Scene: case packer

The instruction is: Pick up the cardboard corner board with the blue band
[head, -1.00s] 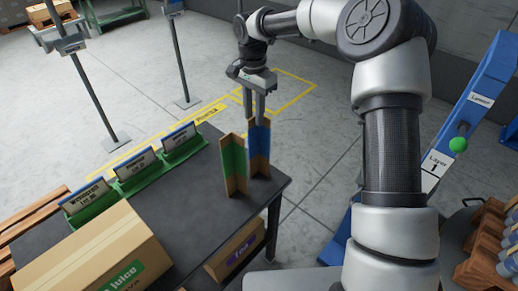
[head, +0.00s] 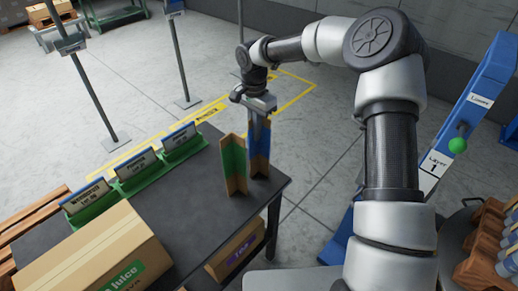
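The corner board with the blue band (head: 260,146) stands upright near the far right corner of the dark table (head: 190,200). A like board with a green band (head: 234,167) stands close to its left. My gripper (head: 258,122) points down at the top of the blue-banded board, with its fingers overlapping the board's upper part. Whether the fingers are closed on the board cannot be told at this size.
Green holders (head: 181,148) with labelled cards line the table's far left edge. A cardboard juice box (head: 95,255) fills the table's near left. A blue post (head: 470,115) with a green knob stands right of my arm. The table between box and boards is clear.

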